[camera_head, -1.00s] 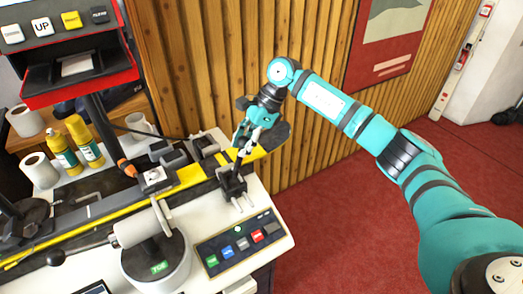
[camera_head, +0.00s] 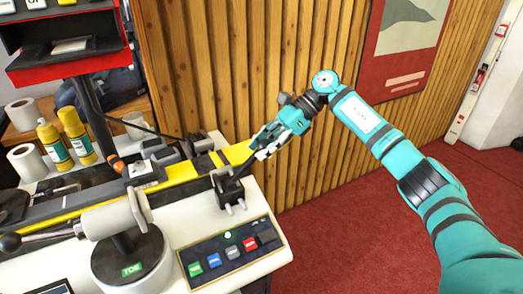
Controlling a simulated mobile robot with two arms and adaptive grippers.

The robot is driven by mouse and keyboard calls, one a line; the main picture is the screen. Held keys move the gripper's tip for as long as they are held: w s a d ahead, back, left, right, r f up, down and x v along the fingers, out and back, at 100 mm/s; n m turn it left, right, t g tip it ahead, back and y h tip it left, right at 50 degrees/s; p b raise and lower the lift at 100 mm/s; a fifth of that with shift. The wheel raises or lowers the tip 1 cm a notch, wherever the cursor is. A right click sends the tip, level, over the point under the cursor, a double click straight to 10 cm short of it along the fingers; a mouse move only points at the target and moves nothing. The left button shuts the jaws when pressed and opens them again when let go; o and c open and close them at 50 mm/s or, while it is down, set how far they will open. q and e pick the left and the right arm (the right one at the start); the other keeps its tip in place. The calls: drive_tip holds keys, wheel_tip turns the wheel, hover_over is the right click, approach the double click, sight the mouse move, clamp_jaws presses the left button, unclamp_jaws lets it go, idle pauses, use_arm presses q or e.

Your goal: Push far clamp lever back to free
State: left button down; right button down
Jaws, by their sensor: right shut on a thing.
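The black clamp (camera_head: 228,193) sits at the right end of the bench, behind the button panel. Its dark lever (camera_head: 243,170) rises from the clamp and tilts to the right, toward the wooden wall. My right gripper (camera_head: 261,151) comes in from the upper right and is shut on the lever's upper end; its fingers hide the tip. My left gripper is not in view.
A button panel (camera_head: 231,247) lies in front of the clamp. A white roller on a round base (camera_head: 130,265) stands to its left. Yellow bottles (camera_head: 76,135) and paper rolls (camera_head: 25,161) stand at the back left. The slatted wall (camera_head: 210,70) rises close behind.

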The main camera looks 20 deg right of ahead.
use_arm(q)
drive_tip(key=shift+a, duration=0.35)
use_arm(e)
drive_tip(key=shift+w+d+r+t, duration=0.25)
drive_tip(key=shift+w+d+t, duration=0.15)
drive_tip(key=shift+w+d, duration=0.15)
drive_tip(key=c, duration=1.4)
unclamp_jaws()
drive_tip(key=shift+w+a, duration=0.1)
drive_tip(key=shift+w, duration=0.05)
drive_tip(key=shift+o, duration=1.4)
drive_tip(key=shift+w+f, duration=0.2)
drive_tip(key=shift+w, duration=0.05)
drive_tip(key=shift+o, duration=1.2)
drive_tip(key=shift+w+f, duration=0.1)
drive_tip(key=shift+w, duration=0.05)
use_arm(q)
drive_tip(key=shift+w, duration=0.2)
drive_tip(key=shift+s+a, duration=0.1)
